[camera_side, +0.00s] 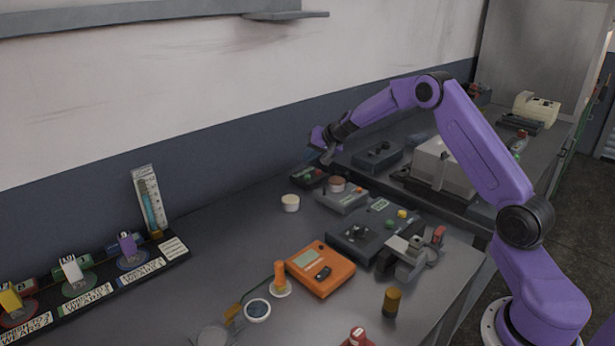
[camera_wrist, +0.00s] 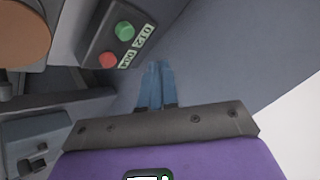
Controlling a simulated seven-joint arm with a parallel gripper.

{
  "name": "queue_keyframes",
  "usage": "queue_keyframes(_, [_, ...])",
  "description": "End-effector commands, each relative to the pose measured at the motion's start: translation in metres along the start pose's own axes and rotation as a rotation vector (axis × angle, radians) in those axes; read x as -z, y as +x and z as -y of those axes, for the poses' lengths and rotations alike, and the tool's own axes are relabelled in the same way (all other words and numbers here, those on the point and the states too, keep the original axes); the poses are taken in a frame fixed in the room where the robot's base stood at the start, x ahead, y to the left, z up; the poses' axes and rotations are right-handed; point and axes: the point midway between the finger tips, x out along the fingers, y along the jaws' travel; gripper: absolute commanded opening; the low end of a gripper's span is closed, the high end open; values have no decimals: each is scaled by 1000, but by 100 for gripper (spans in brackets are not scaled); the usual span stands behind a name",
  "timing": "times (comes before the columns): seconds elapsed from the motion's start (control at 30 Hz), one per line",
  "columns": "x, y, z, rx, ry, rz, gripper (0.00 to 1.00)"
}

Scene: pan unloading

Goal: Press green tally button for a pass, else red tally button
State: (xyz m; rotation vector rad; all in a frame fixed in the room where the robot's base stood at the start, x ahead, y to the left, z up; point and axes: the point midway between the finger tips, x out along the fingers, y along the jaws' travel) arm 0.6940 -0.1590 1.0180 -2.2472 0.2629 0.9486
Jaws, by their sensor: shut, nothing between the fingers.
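The tally box (camera_side: 299,177) is a small dark box near the wall at the back of the bench in the side view. In the wrist view the tally box (camera_wrist: 91,49) shows a green tally button (camera_wrist: 124,31) and a red tally button (camera_wrist: 107,60). Each button has a pale counter label beside it; I cannot read the digits surely. My gripper (camera_wrist: 157,66) has its blue fingers together, empty, and they appear beside the box, on the label side. In the side view my gripper (camera_side: 326,158) is close to the box; contact is not visible.
A grey unit with a brown round top (camera_side: 337,184) stands close to the tally box. A white round pot (camera_side: 290,203), an orange meter (camera_side: 320,268) and a dark control box (camera_side: 362,237) are nearer the front. A labelled rack (camera_side: 100,290) lies left. The wall is behind.

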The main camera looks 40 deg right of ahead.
Motion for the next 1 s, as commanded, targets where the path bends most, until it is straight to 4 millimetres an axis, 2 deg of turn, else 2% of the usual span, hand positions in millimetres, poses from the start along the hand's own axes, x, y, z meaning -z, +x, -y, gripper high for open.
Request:
queue_keyframes(0.23, [7,-11,8,-1,-1,1,0])
queue_keyframes(0.83, [8,-11,8,-1,-1,1,0])
queue_keyframes(0.93, [2,-14,15,5,-15,13,0])
queue_keyframes(1.0, [-11,-18,28,17,-46,40,0])
